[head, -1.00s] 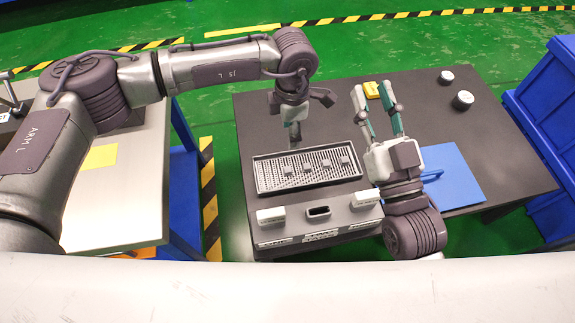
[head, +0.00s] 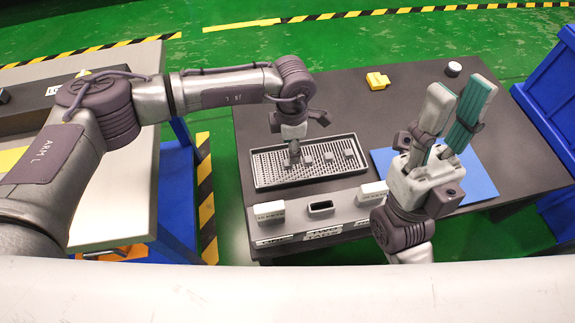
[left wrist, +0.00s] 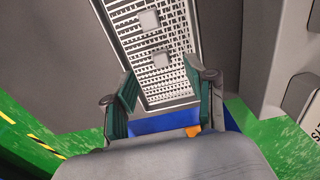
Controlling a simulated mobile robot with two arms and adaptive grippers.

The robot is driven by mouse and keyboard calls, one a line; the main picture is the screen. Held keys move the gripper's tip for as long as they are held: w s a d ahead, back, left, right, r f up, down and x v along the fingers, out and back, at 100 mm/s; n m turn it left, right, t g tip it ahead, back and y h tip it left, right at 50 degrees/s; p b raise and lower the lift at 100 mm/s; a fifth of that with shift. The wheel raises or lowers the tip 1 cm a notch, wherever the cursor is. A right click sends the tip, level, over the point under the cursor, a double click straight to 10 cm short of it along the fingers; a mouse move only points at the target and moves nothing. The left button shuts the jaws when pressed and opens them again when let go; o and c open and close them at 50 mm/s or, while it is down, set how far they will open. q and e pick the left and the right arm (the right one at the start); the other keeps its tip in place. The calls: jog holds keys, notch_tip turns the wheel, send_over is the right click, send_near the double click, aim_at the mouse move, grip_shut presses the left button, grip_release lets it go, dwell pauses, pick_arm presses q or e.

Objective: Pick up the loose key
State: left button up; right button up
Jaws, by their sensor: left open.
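Several small grey blocks, which look like keys, sit in a row in the dark perforated tray (head: 262,178). Three show clearly: one grey block (head: 309,160), a second block (head: 328,157) and a third block (head: 348,154). I cannot tell which is the loose key. My left gripper (head: 294,157) points down over the tray's left-middle part and hides what is beneath it. My right gripper (head: 462,95) is raised over the blue mat, open and empty.
A grey holder (head: 290,228) with pale blocks and a dark slot (head: 320,207) stands in front of the tray. A yellow object (head: 376,81) and a white round object (head: 453,68) are at the back. A blue mat (head: 483,185) lies right. The back left is clear.

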aim_at(287, 164)
pick_arm(q)
jog(key=shift+a+f+b, duration=0.2)
jog(key=shift+f+b, duration=1.2)
jog(key=shift+f, duration=1.75)
jog(key=c, duration=0.8)
